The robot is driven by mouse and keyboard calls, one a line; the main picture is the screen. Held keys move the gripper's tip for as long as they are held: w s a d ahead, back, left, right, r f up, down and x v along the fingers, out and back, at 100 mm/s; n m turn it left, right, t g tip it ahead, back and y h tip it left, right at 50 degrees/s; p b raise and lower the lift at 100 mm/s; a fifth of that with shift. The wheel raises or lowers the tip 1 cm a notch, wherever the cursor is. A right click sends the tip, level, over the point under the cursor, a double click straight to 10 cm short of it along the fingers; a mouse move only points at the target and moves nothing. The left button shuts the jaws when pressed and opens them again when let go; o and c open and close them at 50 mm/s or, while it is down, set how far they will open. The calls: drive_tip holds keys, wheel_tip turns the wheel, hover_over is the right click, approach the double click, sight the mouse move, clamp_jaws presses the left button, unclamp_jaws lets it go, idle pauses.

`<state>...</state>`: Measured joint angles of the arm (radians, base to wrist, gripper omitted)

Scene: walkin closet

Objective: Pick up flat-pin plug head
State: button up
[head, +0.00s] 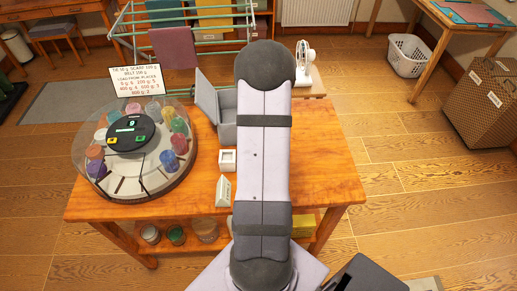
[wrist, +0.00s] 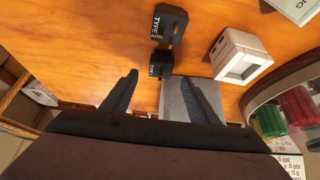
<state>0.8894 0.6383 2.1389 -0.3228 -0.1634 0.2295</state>
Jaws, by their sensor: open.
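In the wrist view, a black piece (wrist: 168,24) with "TYPE" lettering lies on the wooden table top, near the top middle. A smaller black piece (wrist: 160,64), also lettered, sits just below it, close to the gap between my fingertips. In the head view my arm covers this part of the table and hides the gripper and the black pieces.
A white square-holed block (wrist: 240,57) stands right of the black pieces; it also shows in the head view (head: 227,161). A round carousel (head: 150,185) with colored jars fills the table's left. A grey open box (head: 226,133) stands behind. The table's right side (head: 335,165) is clear.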

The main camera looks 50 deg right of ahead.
drive_tip(key=shift+p+x, duration=0.4)
drive_tip(key=shift+x, duration=1.8)
drive_tip(key=c, duration=1.1)
